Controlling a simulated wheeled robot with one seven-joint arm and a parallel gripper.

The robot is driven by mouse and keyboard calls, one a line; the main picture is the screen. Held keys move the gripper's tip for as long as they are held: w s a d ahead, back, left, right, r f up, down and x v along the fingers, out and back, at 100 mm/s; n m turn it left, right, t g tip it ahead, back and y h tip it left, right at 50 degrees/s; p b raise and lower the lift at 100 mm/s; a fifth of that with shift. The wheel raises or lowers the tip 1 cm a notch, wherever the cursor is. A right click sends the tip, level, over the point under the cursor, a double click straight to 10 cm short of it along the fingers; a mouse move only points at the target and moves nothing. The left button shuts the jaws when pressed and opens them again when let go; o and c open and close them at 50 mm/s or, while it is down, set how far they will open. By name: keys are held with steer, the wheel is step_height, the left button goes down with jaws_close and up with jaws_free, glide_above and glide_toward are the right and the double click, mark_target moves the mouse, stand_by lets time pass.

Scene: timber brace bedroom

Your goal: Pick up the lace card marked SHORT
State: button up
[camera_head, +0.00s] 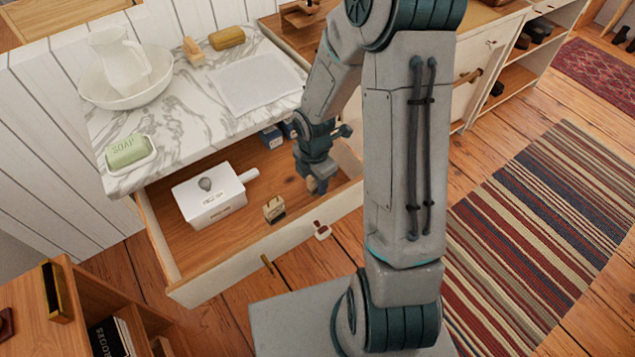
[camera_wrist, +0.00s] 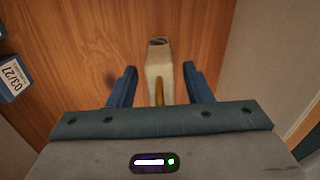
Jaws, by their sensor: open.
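My gripper (camera_head: 316,186) is low inside the open drawer (camera_head: 190,254), near its right end. In the wrist view its two blue fingers (camera_wrist: 158,84) are apart, one on each side of a narrow cream piece (camera_wrist: 158,62) with a dark mark at its far end and a yellow-brown strip along it. I cannot tell whether the fingers touch it. It may be a lace card, but I see no readable SHORT on it. In the head view, a small tan and dark piece (camera_head: 273,209) stands in the drawer, left of my gripper; its marking is unreadable.
A white box (camera_head: 208,200) lies in the drawer's left part. Blue boxes (camera_head: 271,138) sit at the back, under the marble top (camera_head: 180,110); one (camera_wrist: 12,80) reads 03/27. Bare drawer floor lies between.

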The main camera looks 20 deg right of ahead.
jaws_close()
